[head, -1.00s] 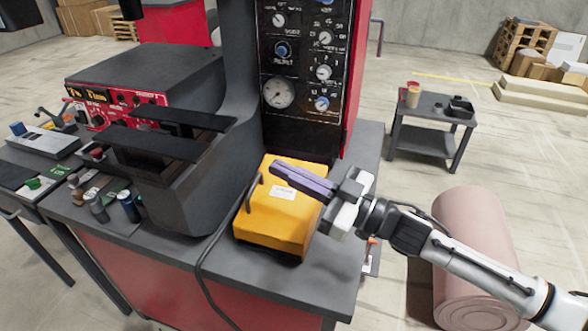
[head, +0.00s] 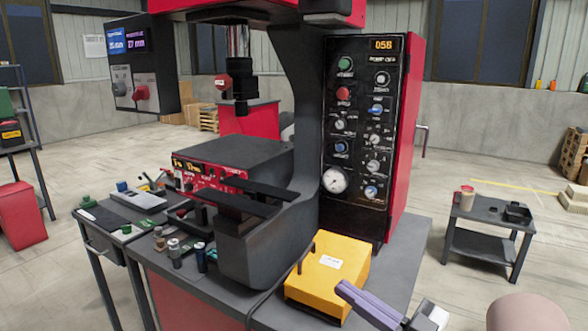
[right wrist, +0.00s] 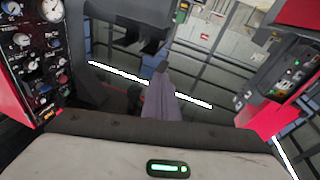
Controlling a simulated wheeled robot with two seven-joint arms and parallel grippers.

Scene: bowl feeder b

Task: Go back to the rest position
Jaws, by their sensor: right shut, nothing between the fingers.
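My right gripper (head: 368,304) shows at the bottom of the head view, with its long purple fingers shut and nothing between them. It is just in front of and to the right of a yellow box (head: 327,277) on the grey machine table. In the right wrist view, the closed purple fingers (right wrist: 172,110) point away from the grey gripper body, with the machine's dials at left and the ceiling beyond. My left gripper is in neither view.
A red and black press (head: 363,150) with a control panel stands behind the yellow box. A side bench (head: 100,240) holds small parts at left. A small dark cart (head: 485,215) stands at right, and a pink roll (head: 525,312) is at the lower right. Open floor lies between.

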